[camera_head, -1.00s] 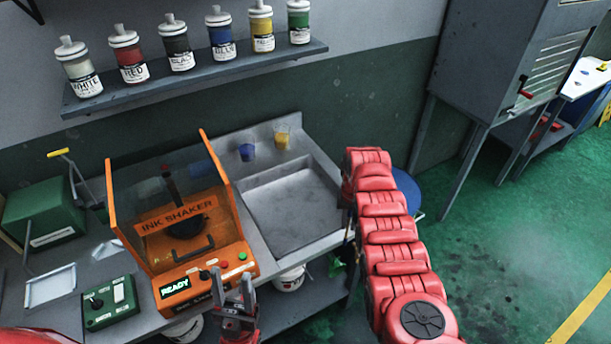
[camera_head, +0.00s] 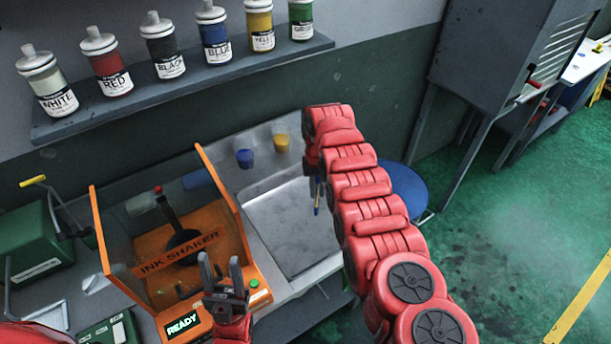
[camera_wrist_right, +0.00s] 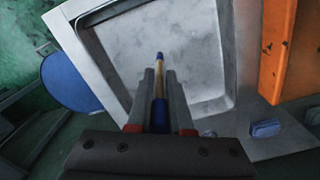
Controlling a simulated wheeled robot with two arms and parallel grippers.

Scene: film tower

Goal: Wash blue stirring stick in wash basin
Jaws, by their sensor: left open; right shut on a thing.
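The blue stirring stick (camera_wrist_right: 160,85) has a blue end and a wooden shaft. My right gripper (camera_wrist_right: 160,100) is shut on it in the right wrist view, with its tip over the grey basin floor. In the head view the stick (camera_head: 317,198) hangs below the end of my right arm. I cannot tell whether it touches the basin. The wash basin (camera_head: 283,225) is a shallow grey metal sink, empty of visible water; it also shows in the right wrist view (camera_wrist_right: 205,55). My left gripper (camera_head: 222,268) is open and empty in front of the ink shaker.
The orange ink shaker (camera_head: 165,245) stands left of the basin. A blue round stool (camera_head: 408,184) is at the right. A shelf (camera_head: 200,80) of ink bottles runs along the wall.

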